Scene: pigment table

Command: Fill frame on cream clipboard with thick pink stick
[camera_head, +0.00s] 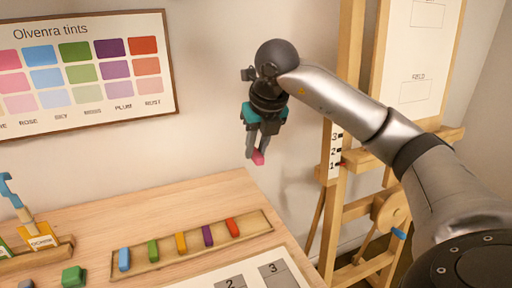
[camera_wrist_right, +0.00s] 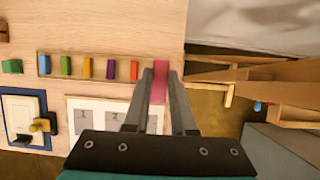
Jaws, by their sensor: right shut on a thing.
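My right gripper (camera_head: 256,148) is shut on a pink stick (camera_head: 258,157), held in the air above the back right of the table. In the wrist view the pink stick (camera_wrist_right: 160,80) sits between the two fingertips of the same gripper (camera_wrist_right: 159,88), touching nothing else that I can see. A cream board (camera_head: 424,45) with outlined frames stands upright on the wooden easel at the right; its lower frame is labelled FIELD. I cannot tell whether this board is the cream clipboard. My left gripper is not in view.
A wooden tray (camera_head: 146,267) on the table (camera_head: 190,200) holds blue, green, yellow, purple and red sticks. A pale sheet with numbered grey squares (camera_head: 282,274) lies in front. A tint chart (camera_head: 20,122) hangs on the wall. The easel (camera_head: 352,160) stands right of the table.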

